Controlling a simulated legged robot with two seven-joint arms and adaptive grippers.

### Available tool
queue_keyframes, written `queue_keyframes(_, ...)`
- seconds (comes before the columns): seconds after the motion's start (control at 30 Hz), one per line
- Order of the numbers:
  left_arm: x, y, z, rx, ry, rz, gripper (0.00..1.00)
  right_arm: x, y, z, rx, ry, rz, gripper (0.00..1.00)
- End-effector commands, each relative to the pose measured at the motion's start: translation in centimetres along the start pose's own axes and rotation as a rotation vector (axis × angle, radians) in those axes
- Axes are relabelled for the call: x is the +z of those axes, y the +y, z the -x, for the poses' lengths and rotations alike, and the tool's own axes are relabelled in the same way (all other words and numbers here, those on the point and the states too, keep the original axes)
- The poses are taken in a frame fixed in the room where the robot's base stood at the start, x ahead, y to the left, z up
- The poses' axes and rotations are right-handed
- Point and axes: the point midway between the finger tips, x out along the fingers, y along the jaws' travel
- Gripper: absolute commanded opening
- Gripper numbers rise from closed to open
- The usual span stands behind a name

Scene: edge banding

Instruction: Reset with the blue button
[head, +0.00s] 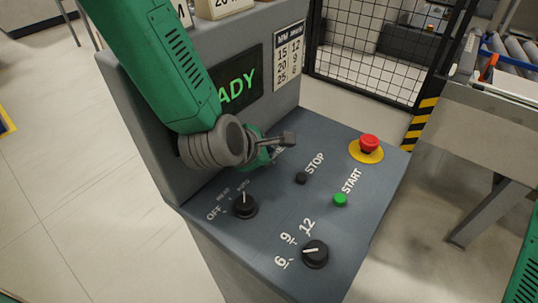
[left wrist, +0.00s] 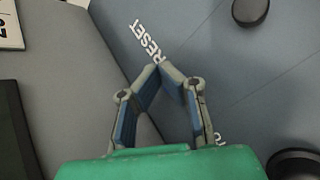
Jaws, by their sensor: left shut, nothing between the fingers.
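My left gripper (head: 288,139) is shut and empty, low over the far part of the sloping control panel (head: 260,245). In the left wrist view its fingertips (left wrist: 162,68) meet at the end of the white RESET label (left wrist: 148,42). In the head view the gripper covers most of that label. The blue button does not show in either view; it may be hidden by the gripper, and I cannot tell whether the fingers touch it. My right gripper is not in view.
The panel also has a black STOP button (head: 301,178), a green START button (head: 340,200), a red emergency button (head: 369,144) on yellow, a switch knob (head: 243,206) and a numbered knob (head: 315,254). The screen (head: 238,88) behind shows "ADY", partly covered by my arm.

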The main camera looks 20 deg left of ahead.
Motion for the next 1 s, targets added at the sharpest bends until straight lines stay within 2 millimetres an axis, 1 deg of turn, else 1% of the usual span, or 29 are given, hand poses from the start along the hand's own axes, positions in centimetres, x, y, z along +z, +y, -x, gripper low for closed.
queue_keyframes(0.03, 0.1, 0.4, 0.3, 0.001, 0.001, 0.003, 0.00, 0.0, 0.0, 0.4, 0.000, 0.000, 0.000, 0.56)
queue_keyframes(0.2, 0.4, 1.0, 1.0, 0.002, 0.000, 0.004, 0.00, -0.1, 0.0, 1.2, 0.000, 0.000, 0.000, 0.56)
queue_keyframes(0.63, 0.3, 1.2, 1.2, 0.002, 0.001, 0.003, 0.00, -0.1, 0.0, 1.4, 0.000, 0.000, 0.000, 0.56)
queue_keyframes(0.77, 0.9, 1.8, 1.9, 0.002, 0.000, 0.005, 0.00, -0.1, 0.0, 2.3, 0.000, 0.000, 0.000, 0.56)
queue_keyframes(1.0, 2.3, 3.0, 3.7, 0.003, 0.000, 0.003, 0.00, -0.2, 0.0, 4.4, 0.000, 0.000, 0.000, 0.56)
